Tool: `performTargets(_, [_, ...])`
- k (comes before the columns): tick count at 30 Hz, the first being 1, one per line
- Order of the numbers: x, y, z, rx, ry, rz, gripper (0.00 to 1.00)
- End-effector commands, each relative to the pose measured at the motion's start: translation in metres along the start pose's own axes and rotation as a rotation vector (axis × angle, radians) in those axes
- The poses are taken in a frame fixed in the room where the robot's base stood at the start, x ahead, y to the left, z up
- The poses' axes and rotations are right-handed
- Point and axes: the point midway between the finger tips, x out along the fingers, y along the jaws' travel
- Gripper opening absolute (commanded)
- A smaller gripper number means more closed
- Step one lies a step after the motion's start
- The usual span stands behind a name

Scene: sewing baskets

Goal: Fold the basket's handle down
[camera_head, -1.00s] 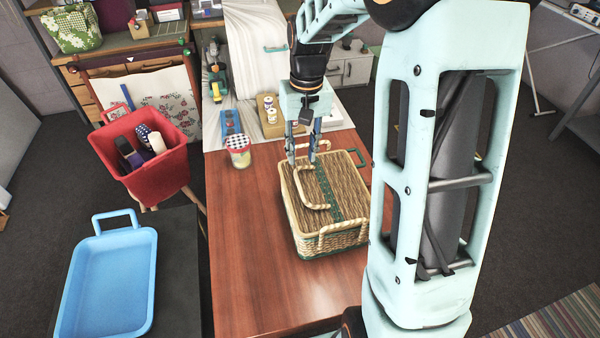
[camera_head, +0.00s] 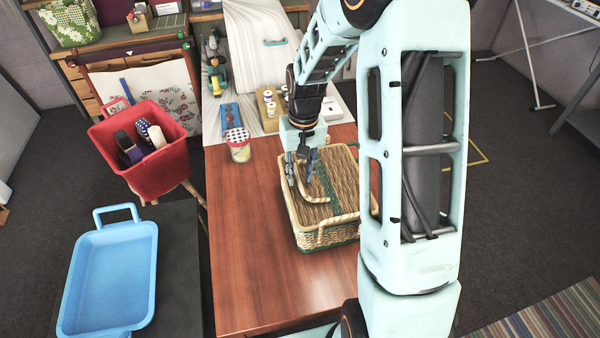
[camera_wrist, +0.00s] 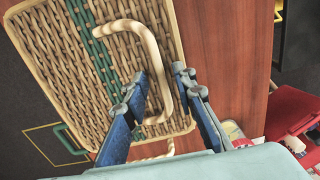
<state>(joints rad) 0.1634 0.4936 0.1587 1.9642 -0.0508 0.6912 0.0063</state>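The woven basket (camera_head: 345,175) stands on the wooden table with its lid closed and a green stripe across it. Its pale lid handle (camera_head: 318,198) is a bent bar over the lid; in the wrist view the handle (camera_wrist: 163,62) passes between my fingertips. I cannot tell how far it is tilted. My gripper (camera_head: 301,178) is over the left part of the lid. In the wrist view my gripper (camera_wrist: 159,78) is open, its blue fingers on either side of the handle, with a gap visible. The basket's right side is partly hidden by my arm.
A jar with a checked lid (camera_head: 238,145) stands left of the basket. A board with spools (camera_head: 270,104) lies behind it. A red bin (camera_head: 150,180) and a blue tray (camera_head: 103,275) are to the left. The front left of the table (camera_head: 250,270) is clear.

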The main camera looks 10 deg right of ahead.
Motion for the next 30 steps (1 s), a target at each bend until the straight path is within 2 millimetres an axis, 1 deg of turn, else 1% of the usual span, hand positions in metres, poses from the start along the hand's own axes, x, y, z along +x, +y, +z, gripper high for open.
performTargets(1, [0.000,0.000,0.000,0.000,0.000,0.000,0.17])
performTargets(6, [0.000,0.000,0.000,0.000,0.000,0.000,0.00])
performTargets(16, [0.003,-0.002,0.000,-0.005,-0.002,0.023,0.00])
performTargets(30, [0.018,-0.008,0.001,-0.006,-0.004,0.216,0.00])
